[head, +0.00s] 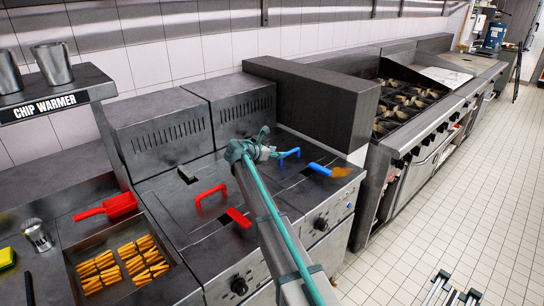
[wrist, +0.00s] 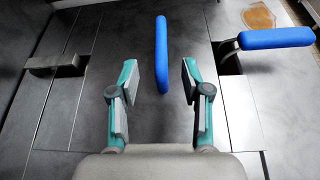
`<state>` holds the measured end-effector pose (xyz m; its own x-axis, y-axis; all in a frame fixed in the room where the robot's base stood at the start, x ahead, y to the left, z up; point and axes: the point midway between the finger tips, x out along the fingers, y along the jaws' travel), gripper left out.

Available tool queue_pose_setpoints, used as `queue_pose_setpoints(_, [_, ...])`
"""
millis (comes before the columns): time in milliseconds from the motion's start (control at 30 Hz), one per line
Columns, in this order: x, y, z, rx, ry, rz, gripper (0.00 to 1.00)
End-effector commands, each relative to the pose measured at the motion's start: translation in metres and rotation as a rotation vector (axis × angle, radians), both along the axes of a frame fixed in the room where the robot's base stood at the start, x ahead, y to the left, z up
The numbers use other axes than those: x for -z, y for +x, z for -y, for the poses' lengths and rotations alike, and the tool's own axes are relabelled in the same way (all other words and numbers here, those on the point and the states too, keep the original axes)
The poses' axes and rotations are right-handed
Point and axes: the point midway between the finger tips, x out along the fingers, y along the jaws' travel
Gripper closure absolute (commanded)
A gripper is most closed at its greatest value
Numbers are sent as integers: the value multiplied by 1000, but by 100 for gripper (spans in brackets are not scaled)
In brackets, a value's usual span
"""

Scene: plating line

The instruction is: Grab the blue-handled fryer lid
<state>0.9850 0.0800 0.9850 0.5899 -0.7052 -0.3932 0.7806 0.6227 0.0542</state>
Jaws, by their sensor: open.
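The fryer lid with the blue handle lies flat over the right fryer; its grey metal surface fills the middle of the wrist view (wrist: 160,125). Its upright blue handle (wrist: 162,50) stands in the wrist view, and it also shows in the head view (head: 290,153). My gripper (wrist: 160,82) is open and empty above the lid. The lower end of the blue handle appears between the two fingertips, with clear space on both sides. In the head view my gripper (head: 258,150) is just left of the handle, and my arm hides part of the fryer.
A blue basket handle (wrist: 275,38) sticks out right of the lid handle, near a brown stain (wrist: 258,18). The left fryer has a red lid handle (head: 210,194) and red basket handle (head: 238,217). A tray of chips (head: 124,264) and red scoop (head: 112,207) are further left.

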Motion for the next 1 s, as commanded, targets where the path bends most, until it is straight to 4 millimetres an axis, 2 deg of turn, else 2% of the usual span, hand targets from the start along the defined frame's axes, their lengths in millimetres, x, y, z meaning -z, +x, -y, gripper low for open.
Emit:
queue_pose_setpoints(167, [0, -3, -2, 22, -47, -38, 52])
queue_pose_setpoints(500, [17, 22, 32, 23, -44, -37, 52])
queue_pose_setpoints(767, [22, 31, 44, 22, -44, -36, 52])
queue_pose_setpoints(1000, [32, 50, 68, 22, -44, -36, 52])
